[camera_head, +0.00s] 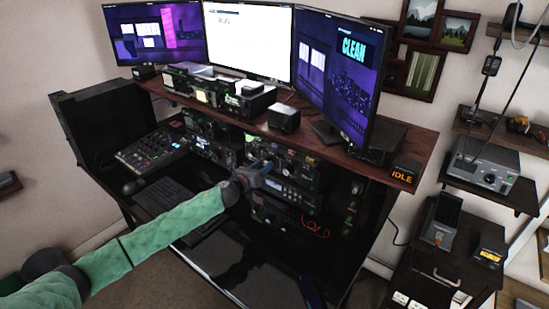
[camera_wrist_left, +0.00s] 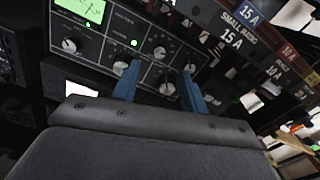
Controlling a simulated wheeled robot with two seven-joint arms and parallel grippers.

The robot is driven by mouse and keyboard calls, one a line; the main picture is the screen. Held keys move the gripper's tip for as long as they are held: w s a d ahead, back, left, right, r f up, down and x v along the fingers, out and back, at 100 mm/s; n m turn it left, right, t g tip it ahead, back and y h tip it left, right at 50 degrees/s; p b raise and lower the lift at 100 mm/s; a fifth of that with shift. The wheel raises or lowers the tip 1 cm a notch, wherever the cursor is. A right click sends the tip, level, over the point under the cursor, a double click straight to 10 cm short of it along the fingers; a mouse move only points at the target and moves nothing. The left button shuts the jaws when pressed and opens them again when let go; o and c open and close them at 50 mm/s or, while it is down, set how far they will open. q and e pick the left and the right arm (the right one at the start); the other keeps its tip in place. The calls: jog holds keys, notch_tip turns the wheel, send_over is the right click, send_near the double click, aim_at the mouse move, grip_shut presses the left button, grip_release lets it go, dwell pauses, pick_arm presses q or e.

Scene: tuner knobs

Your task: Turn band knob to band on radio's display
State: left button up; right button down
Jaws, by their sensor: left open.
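The radio (camera_wrist_left: 105,45) is a dark panel with a green-lit meter display (camera_wrist_left: 80,8) and several round knobs, seen close in the left wrist view. One knob (camera_wrist_left: 167,88) shows between the fingers of my left gripper (camera_wrist_left: 159,70), and another knob (camera_wrist_left: 120,68) lies beside the left-hand finger. Labels are too small to tell which is the band knob or which band is displayed. My left gripper is open, its blue fingers apart in front of the panel; contact cannot be told. In the head view, my left gripper (camera_head: 262,173) is at the rack's middle. My right gripper is out of view.
A wooden shelf (camera_head: 425,160) with three monitors overhangs the rack of equipment. An orange "IDLE" display (camera_head: 402,176) sits at its right end. A mixer (camera_head: 152,151) and a keyboard (camera_head: 160,198) lie left of the rack. Labelled strips (camera_wrist_left: 238,38) border the panel in the wrist view.

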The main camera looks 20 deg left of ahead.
pick_arm(q)
jog(key=p+x, duration=0.2)
jog(key=x, duration=0.5)
jog(key=shift+w+p, duration=0.35)
jog(key=shift+p, duration=0.05)
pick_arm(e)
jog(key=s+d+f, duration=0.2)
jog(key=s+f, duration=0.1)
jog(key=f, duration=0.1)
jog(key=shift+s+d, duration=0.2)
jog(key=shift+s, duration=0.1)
pick_arm(q)
jog(key=shift+d, duration=0.1)
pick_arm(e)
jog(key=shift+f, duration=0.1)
pick_arm(q)
grip_shut()
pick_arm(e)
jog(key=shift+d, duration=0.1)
